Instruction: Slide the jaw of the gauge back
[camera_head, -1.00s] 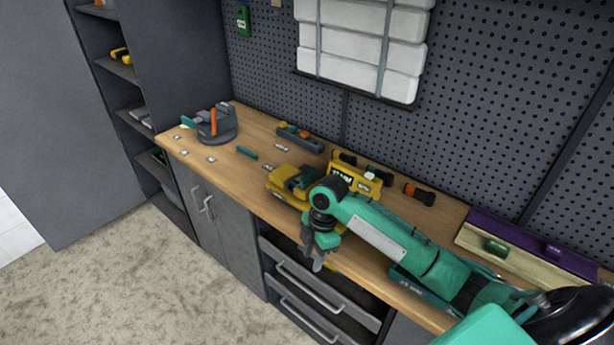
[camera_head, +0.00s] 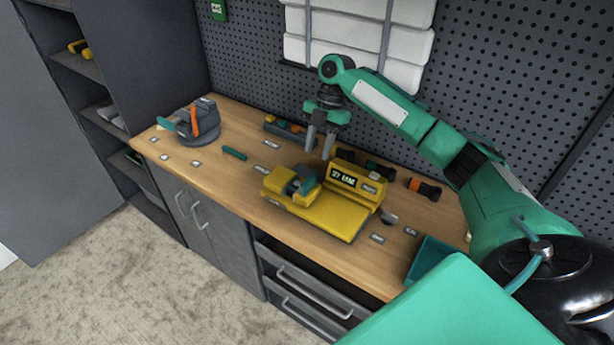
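The gauge (camera_head: 345,224) is a yellow device lying on the wooden workbench, with an upright display housing (camera_head: 352,184) at its back right. A yellow block with a grey and teal top, apparently the jaw (camera_head: 279,180), sits at the left end of its base. The right part of the base is bare. My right gripper (camera_head: 319,152) hangs above and behind the gauge, fingers pointing down. The fingers are apart with nothing between them. It appears clear of the gauge. My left gripper is not in view.
A grey vise (camera_head: 192,127) with an orange handle stands at the bench's left end. A grey tray (camera_head: 285,128) and several dark cylinders with orange ends, such as one (camera_head: 425,189), lie along the back. A teal bin (camera_head: 432,262) sits at the front right. A pegboard wall (camera_head: 250,60) rises behind.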

